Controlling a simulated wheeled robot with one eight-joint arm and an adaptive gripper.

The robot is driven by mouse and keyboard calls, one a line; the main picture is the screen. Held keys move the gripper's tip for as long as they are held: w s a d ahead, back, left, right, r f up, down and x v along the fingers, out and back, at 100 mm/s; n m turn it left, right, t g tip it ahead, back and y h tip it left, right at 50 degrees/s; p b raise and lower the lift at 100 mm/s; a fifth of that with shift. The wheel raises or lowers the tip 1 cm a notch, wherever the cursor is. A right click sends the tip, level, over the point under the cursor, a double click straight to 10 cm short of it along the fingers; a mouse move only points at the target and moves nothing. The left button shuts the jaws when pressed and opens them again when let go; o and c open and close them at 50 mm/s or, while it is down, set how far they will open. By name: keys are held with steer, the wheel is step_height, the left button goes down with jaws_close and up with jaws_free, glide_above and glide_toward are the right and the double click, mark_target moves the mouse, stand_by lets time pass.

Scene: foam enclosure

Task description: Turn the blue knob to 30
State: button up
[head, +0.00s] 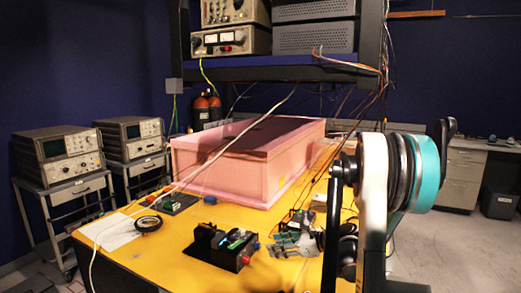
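A black device (208,243) sits on the yellow table, near its front edge. The knob's pointer and any scale numbers are too small to read. My gripper (281,246) appears as grey linkage just right of the device, apart from the knob. Its fingertips are small and blurred, so I cannot tell whether it is open or shut.
A pink foam enclosure (222,180) stands behind on the yellow table (180,262). A black ring-shaped item (148,224) lies on white paper (108,233) at left. A pale cable crosses the table's left side. Small circuit boards (180,202) sit near the enclosure. A loaded shelf (280,72) hangs above.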

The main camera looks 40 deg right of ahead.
steer(key=p+v, duration=0.2)
steer(key=v, duration=0.6)
steer(key=w+a+r+m+t+h+p, duration=0.1)
steer(key=w+r+m+t+h, duration=0.2)
steer(key=r, duration=1.1)
steer(key=w+a+r+m+t+h+p, duration=0.1)
steer(key=w+r+m+t+h, duration=0.3)
steer(key=w+r+m, duration=0.5)
steer(key=w+a+r, duration=0.1)
steer(key=w+r, duration=0.2)
steer(key=r, duration=0.2)
steer(key=shift+w+t+p, duration=0.3)
steer(key=shift+w+p, duration=0.1)
